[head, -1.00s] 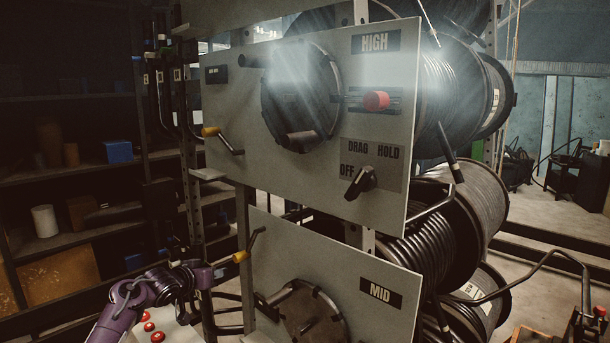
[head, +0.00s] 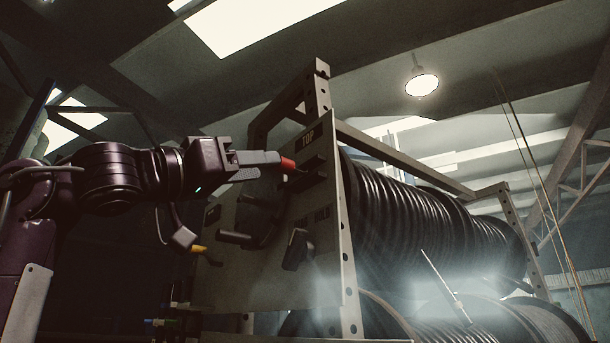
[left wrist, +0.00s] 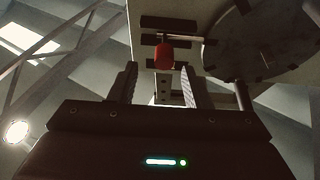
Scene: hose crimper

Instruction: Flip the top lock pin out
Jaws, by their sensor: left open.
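The top panel (head: 275,270), labelled TOP, stands high on the reel rack. The top lock pin has a red knob (head: 287,163) and sits just under the label. In the left wrist view the red knob (left wrist: 164,55) hangs below a dark bracket, just beyond my fingertips and roughly between their lines. My left gripper (head: 277,165) is open, its fingers reaching to the red knob from the left. In the left wrist view the two fingers (left wrist: 158,75) stand apart with nothing gripped. I cannot tell if a finger touches the knob. My right gripper is not in view.
A dark crank disc (left wrist: 262,40) is right of the knob in the left wrist view. A hose reel (head: 430,220) fills the rack behind the panel.

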